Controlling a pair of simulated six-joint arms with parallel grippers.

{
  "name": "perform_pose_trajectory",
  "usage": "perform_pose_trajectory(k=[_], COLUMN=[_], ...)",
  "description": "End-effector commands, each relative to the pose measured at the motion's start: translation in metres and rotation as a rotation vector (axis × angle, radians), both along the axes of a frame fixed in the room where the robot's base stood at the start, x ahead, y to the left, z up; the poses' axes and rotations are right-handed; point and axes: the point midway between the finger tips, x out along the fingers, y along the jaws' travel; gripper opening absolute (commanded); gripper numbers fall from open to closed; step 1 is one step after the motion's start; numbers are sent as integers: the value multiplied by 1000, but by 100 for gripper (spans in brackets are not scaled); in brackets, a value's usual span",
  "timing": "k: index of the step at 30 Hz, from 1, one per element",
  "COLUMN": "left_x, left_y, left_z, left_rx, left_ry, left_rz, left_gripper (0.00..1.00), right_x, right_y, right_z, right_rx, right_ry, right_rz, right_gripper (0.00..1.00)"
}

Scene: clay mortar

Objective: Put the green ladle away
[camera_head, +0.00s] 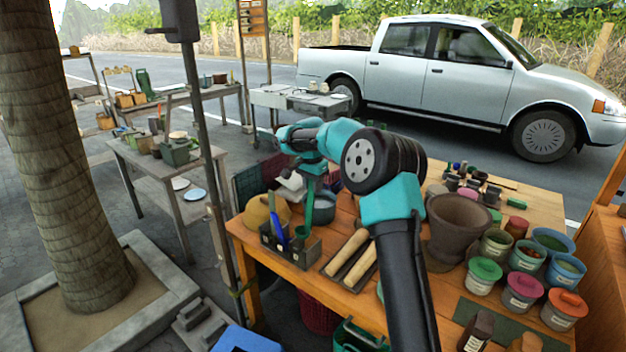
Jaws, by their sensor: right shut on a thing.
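My right arm reaches in from the bottom, and its gripper (311,168) is shut on the green ladle above the left part of the wooden table. The green ladle (309,205) hangs nearly upright below the jaws. Its lower end is at the right part of a dark grey holder (291,252) with compartments. I cannot tell whether that end is inside a compartment or just above it. A blue tool (277,228) stands in the holder's left part. The ladle's upper end is hidden by the gripper. My left gripper is not in view.
A grey pot (323,208) stands close behind the ladle, and a tan rounded object (262,214) is behind the holder. Wooden rollers (347,250) lie right of the holder. A large clay mortar (457,226) and several lidded jars (484,275) crowd the table's right side.

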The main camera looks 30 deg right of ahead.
Motion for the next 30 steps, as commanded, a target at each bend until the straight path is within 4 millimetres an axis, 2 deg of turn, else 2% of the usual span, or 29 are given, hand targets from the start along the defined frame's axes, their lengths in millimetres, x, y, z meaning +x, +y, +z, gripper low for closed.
perform_pose_trajectory(k=[30], left_x=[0], left_y=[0], left_z=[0], left_rx=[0], left_ry=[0], left_rz=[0], left_gripper=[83], right_x=[0], right_y=[0], right_z=[-80], right_rx=[1], right_ry=[1], right_rz=[-1], right_gripper=[0])
